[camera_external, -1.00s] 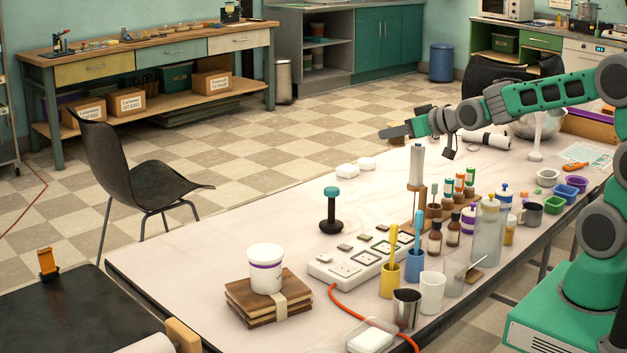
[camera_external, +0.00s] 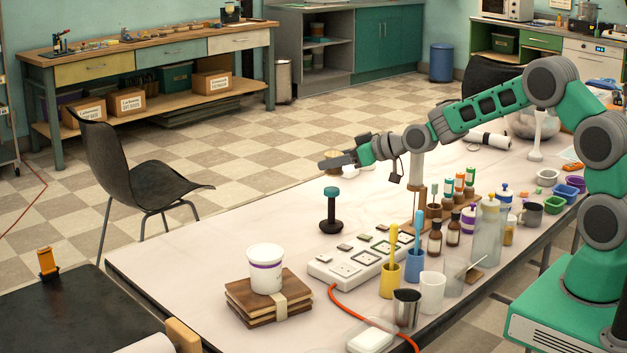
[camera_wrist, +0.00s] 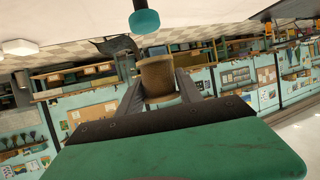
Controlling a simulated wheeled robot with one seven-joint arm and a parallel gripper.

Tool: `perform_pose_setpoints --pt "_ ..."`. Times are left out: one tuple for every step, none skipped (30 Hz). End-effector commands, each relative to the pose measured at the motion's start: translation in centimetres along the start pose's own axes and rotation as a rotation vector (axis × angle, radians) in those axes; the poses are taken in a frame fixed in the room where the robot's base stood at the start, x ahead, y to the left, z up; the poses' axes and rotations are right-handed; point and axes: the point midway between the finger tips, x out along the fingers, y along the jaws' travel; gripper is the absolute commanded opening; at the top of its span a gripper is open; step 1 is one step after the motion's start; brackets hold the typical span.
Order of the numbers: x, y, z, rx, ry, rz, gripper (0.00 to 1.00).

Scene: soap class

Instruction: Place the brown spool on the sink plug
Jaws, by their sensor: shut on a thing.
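The brown spool (camera_wrist: 157,77) is between the two fingers of my gripper (camera_wrist: 160,85) in the wrist view. My gripper is shut on it. In the external view my gripper (camera_external: 337,162) points left above the table, and a small brownish part of the spool (camera_external: 333,155) shows at its tip. A dark upright piece with a wide round base and a teal knob (camera_external: 331,211) stands on the table; it seems to be the sink plug. It is below my gripper in the external view, apart from it. Its teal knob (camera_wrist: 145,21) shows beyond the spool in the wrist view.
A white power strip (camera_external: 345,268) and several bottles and cups stand to the right of the knobbed piece. White blocks (camera_external: 367,170) lie behind. The table left of the knobbed piece is clear.

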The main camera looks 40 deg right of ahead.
Motion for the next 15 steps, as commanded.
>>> perform_pose_setpoints --pt "0.5 0.1 0.2 0.000 0.000 0.000 0.03" --pt "0.7 0.1 0.3 0.000 0.001 0.000 0.03" --pt "1.1 0.2 0.6 0.000 -0.001 0.000 0.03" --pt "1.5 0.2 0.8 0.000 -0.001 0.000 0.03" --pt "1.7 0.2 1.4 0.001 -0.002 0.000 0.03" --pt "1.9 0.2 2.1 0.002 -0.003 0.000 0.03" --pt "2.1 0.2 2.6 0.002 -0.004 0.000 0.03" --pt "2.3 0.2 3.0 0.002 -0.003 0.000 0.03" --pt "2.4 0.2 3.4 0.001 -0.001 0.001 0.03" --pt "2.5 0.3 3.5 0.000 0.000 0.001 0.03" --pt "2.5 0.3 3.5 0.000 0.001 0.001 0.03" --pt "2.5 0.3 3.4 -0.001 0.002 0.001 0.03" --pt "2.5 0.3 3.4 -0.001 0.002 0.001 0.03" --pt "2.4 0.3 3.4 -0.001 0.001 0.001 0.03" --pt "2.4 0.3 3.5 0.000 0.001 0.001 0.03"
